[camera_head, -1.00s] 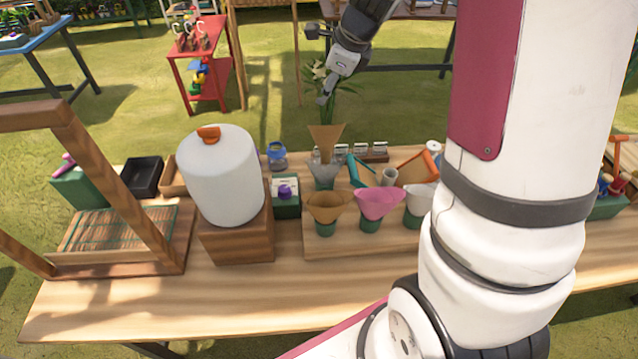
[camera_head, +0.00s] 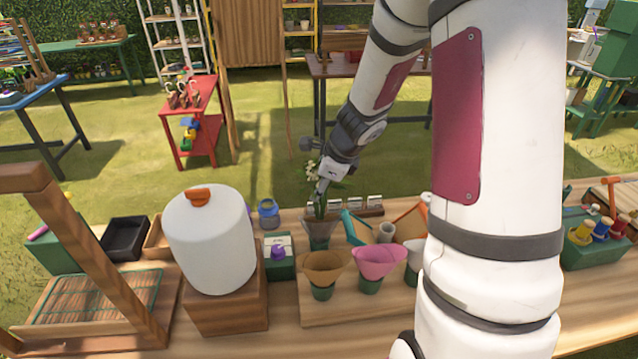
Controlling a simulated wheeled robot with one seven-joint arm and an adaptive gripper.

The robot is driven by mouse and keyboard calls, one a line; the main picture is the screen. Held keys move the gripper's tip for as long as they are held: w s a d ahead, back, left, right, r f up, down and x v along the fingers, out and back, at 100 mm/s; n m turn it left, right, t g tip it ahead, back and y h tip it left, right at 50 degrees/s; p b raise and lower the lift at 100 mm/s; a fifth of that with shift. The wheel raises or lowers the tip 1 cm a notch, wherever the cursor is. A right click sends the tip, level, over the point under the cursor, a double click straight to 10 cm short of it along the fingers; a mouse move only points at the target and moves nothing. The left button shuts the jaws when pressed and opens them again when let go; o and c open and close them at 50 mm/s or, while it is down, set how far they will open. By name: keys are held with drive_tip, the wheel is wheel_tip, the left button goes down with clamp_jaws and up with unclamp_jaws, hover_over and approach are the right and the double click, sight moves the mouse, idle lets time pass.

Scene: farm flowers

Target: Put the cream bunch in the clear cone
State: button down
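The cream bunch (camera_head: 312,171), pale flowers with long green leaves, is upright below my gripper (camera_head: 321,190). My gripper points down and appears shut on the bunch, though the fingers partly hide the hold. The lower part of the bunch is in the mouth of the clear cone (camera_head: 318,236), a greyish see-through cone in the back row of the wooden stand. How deep the bunch sits, and whether it touches the bottom, I cannot tell.
A tan cone (camera_head: 324,264) and a pink cone (camera_head: 380,260) stand in front. A pale cone (camera_head: 412,262) is partly hidden by my arm. A large white canister (camera_head: 212,245) stands left on a wooden block. Small jars line the back.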

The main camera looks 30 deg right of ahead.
drive_tip(key=shift+f, duration=0.2)
drive_tip(key=c, duration=0.7)
unclamp_jaws()
drive_tip(key=shift+r, duration=0.1)
